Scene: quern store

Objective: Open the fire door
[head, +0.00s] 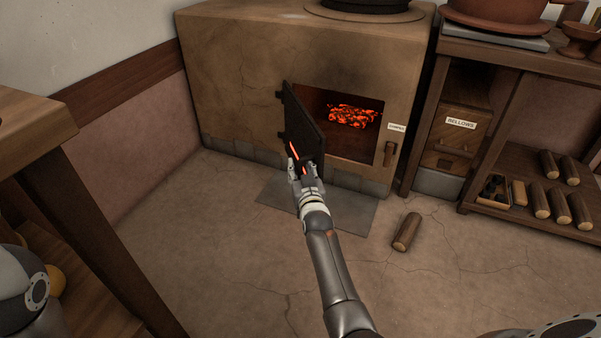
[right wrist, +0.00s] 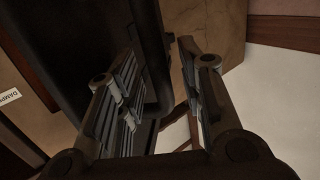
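The black fire door (head: 303,122) of the clay stove stands wide open, swung out from the left side of the firebox opening. Glowing red coals (head: 353,116) show inside. My right gripper (head: 298,161) is at the lower outer part of the door. In the right wrist view its two fingers (right wrist: 165,95) are apart, with a dark bar (right wrist: 158,65), apparently the door handle, beside the left finger. A gap shows between the bar and the right finger, so it is not clamped. My left gripper is out of view.
A loose log (head: 407,232) lies on the floor right of my arm. A grey floor plate (head: 345,208) lies before the stove. The bellows box (head: 461,125) and log shelf (head: 500,208) stand right; a wooden table (head: 35,120) stands left.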

